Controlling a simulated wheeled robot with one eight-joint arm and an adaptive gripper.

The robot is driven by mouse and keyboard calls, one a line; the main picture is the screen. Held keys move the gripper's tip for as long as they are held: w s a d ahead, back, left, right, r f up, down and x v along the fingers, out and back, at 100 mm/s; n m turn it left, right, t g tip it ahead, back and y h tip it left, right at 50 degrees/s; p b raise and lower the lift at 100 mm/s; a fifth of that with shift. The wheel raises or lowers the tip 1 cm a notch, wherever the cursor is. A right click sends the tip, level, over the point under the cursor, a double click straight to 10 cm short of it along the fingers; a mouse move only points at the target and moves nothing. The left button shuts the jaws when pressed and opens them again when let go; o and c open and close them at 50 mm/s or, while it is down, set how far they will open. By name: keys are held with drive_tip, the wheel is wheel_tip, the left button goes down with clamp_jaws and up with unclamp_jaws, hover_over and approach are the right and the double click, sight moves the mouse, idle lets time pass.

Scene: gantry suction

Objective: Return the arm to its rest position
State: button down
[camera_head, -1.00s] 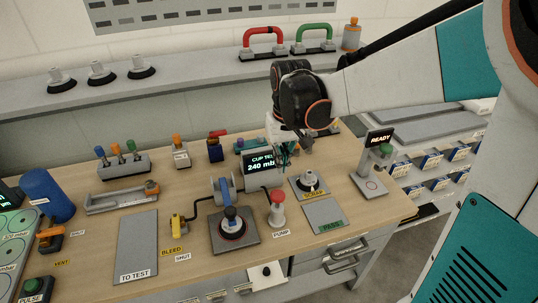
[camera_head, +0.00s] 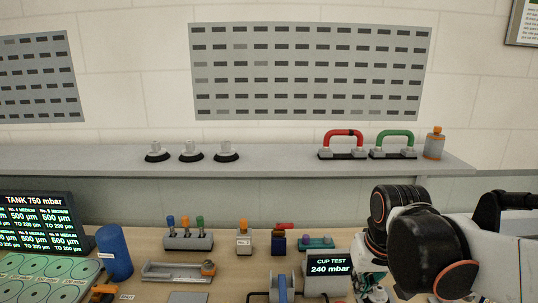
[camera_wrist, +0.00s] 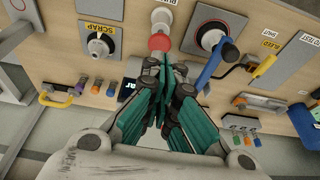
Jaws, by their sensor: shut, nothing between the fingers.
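My arm's dark wrist joint (camera_head: 430,250) is at the lower right of the head view, beside the cup test display. My gripper there is mostly cut off by the lower edge and the wrist. In the wrist view my gripper (camera_wrist: 168,92) has its teal-sided fingers drawn together, shut and empty, pointing toward the bench. No contact with the bench shows.
The cup test display (camera_head: 329,264) reads 240 mbar. A blue cylinder (camera_head: 114,252) and a tank screen (camera_head: 42,225) stand at left. Behind is a grey shelf (camera_head: 280,160) with three cups, a red handle (camera_head: 343,143) and a green handle (camera_head: 393,143).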

drive_tip(key=s+f+t+b, duration=0.3)
drive_tip(key=s+t+b, duration=0.1)
drive_tip(key=s, duration=0.6)
drive_tip(key=c, duration=2.4)
unclamp_jaws()
drive_tip(key=shift+f, duration=0.1)
